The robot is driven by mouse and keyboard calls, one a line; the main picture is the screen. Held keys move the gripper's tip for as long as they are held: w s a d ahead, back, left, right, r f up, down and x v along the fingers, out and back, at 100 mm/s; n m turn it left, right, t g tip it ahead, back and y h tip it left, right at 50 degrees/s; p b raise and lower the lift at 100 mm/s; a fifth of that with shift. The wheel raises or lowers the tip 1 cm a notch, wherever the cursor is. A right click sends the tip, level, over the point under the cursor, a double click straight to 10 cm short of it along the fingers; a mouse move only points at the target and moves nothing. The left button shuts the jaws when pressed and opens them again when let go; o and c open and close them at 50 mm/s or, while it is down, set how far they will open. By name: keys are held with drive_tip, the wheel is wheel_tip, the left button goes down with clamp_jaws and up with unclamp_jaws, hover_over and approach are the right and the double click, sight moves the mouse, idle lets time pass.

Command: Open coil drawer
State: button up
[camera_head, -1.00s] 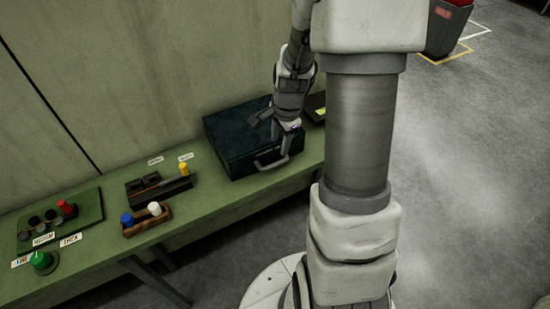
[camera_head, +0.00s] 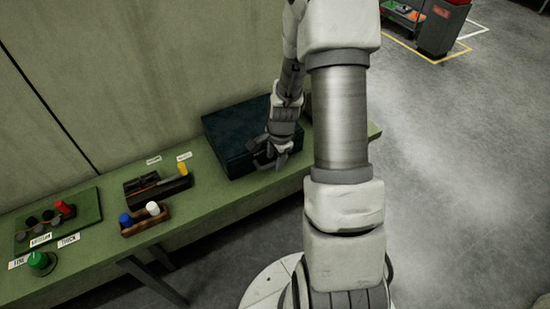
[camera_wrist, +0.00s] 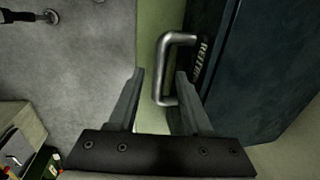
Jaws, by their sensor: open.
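In the head view my gripper mostly hides the handle.
The green bench (camera_head: 215,203) holds a dark tray (camera_head: 158,188) with a yellow-topped piece, a wooden holder (camera_head: 145,220) with blue and white knobs, a green board (camera_head: 85,215), and a green knob (camera_head: 39,260). A wall stands behind. Open floor lies right.

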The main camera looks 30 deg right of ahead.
clamp_jaws()
idle(1.3)
